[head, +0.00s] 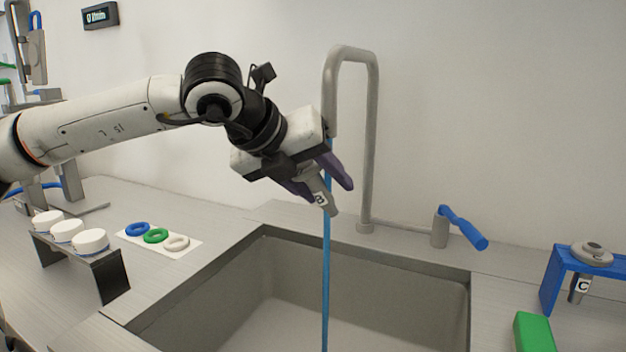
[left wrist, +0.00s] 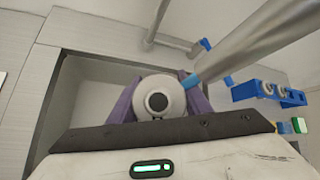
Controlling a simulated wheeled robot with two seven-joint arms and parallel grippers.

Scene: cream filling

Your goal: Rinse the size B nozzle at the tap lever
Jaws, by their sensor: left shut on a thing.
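My left gripper (head: 326,181) is shut on the grey nozzle labelled B (head: 321,199), held tilted above the sink. In the left wrist view the nozzle (left wrist: 159,97) shows its round open end between the purple fingers. A blue stream of water (head: 326,270) falls from the tap spout (head: 330,110) into the sink, right at the nozzle; I cannot tell how much of it meets the nozzle. The blue tap lever (head: 463,228) sits on a grey post right of the spout's base and slants down to the right. My right gripper is not in view.
The sink (head: 400,264) lies below my left gripper. A blue stand (head: 553,280) with a nozzle labelled C (head: 580,289) and a green block (head: 534,333) are at right. A rack of white-capped jars (head: 90,240) and coloured rings (head: 156,235) are at left.

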